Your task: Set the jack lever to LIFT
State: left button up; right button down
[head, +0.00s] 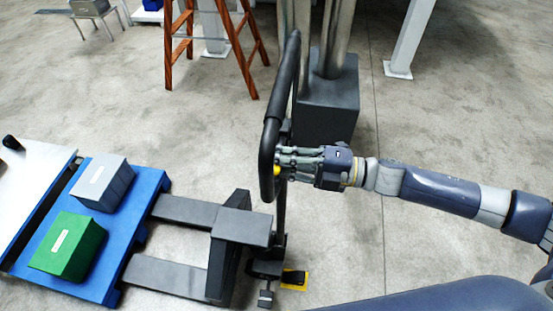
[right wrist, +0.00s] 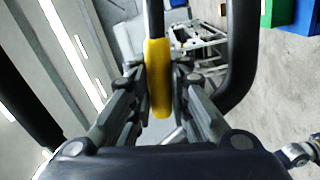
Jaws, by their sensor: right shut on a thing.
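The pallet jack (head: 245,222) stands at the centre with its forks running left into the blue pallet. Its black loop handle (head: 268,150) rises at the middle of the head view. My right gripper (head: 282,166) reaches in from the right at the handle. The jack lever (right wrist: 158,80) has a yellow grip, which lies between my fingers in the right wrist view; my right gripper (right wrist: 162,88) is shut on it. In the head view only a small yellow bit (head: 277,170) of the lever shows, and the fingers hide the rest. My left gripper is not in view.
The blue pallet (head: 128,236) carries a grey box (head: 102,183) and a green box (head: 68,246). A dark block with a metal column (head: 327,100) stands close behind the handle. A wooden ladder (head: 243,50) stands further back. The floor to the lower right is mostly clear.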

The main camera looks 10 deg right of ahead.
jog(key=shift+f+n+b, duration=0.9)
jog(key=shift+n+b, duration=0.1)
jog(key=c, duration=1.5)
grip_release()
jog(key=shift+r, duration=0.1)
